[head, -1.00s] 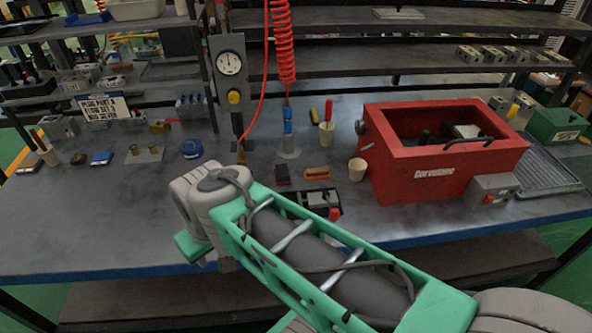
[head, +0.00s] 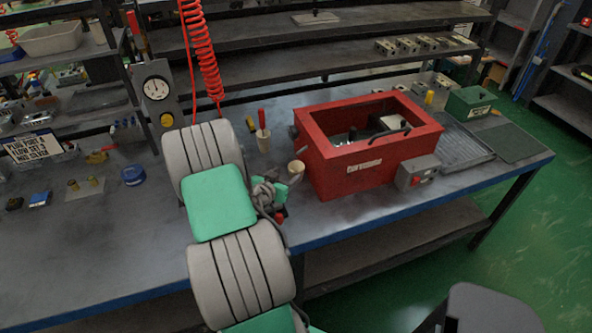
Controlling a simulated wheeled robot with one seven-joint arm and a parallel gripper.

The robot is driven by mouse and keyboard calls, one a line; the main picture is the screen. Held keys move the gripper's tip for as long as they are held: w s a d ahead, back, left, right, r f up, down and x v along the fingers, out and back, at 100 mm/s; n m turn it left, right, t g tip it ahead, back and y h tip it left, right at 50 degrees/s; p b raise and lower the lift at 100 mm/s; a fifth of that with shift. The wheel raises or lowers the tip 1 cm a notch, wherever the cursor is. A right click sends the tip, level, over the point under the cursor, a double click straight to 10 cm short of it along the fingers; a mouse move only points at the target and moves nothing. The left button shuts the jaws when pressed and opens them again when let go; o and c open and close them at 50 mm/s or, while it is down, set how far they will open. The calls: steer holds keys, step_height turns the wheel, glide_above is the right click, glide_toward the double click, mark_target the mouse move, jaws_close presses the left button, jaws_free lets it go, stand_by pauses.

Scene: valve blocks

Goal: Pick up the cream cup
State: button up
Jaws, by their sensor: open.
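A cream cup (head: 296,169) stands upright on the workbench, just left of the red box, in the head view. Its lower part is partly covered by my arm's end. My gripper (head: 284,186) shows only in part, close in front of the cup and lower in the picture, behind my large grey and green arm links. It is open, and the cup does not look held. Whether the fingers touch the cup or stand around it is hard to tell.
The red box (head: 365,178) with a grey switch unit (head: 416,172) stands right of the cup. A gauge post (head: 158,92) and a red coiled hose (head: 201,55) are at the back left. A blue round item (head: 134,175) lies left of my arm. The front left workbench (head: 90,260) is clear.

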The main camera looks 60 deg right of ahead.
mark_target(299, 165)
steer(key=p+x, duration=0.2)
steer(key=x, duration=0.4)
steer(key=shift+s+d, duration=0.15)
steer(key=shift+s, duration=0.05)
steer(key=shift+c, duration=0.2)
steer(key=shift+r, duration=0.1)
steer(key=c, duration=1.2)
